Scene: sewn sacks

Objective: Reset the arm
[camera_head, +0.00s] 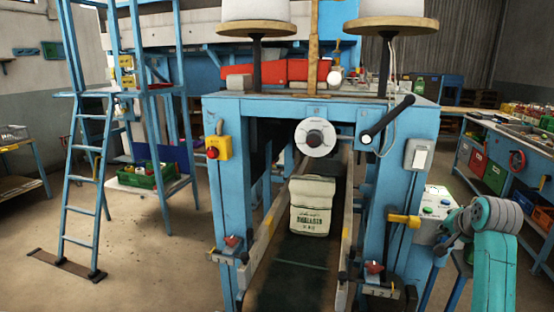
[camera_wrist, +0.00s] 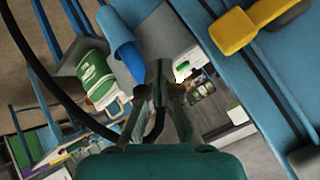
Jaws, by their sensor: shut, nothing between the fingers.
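My gripper (camera_wrist: 160,85) shows in the wrist view, with its fingers together and nothing between them. In the head view my teal arm stands at the lower right, beside the blue machine (camera_head: 225,104); the gripper itself is hard to make out there. A pale sack (camera_head: 312,205) with dark print stands on the dark conveyor belt (camera_head: 290,275) inside the machine, apart from my arm.
A control box with buttons (camera_head: 432,213) and a yellow handle (camera_head: 404,220) are close to my arm. A blue workbench (camera_head: 503,150) stands at the right. A blue ladder (camera_head: 83,185) stands at the left, with open floor between it and the machine.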

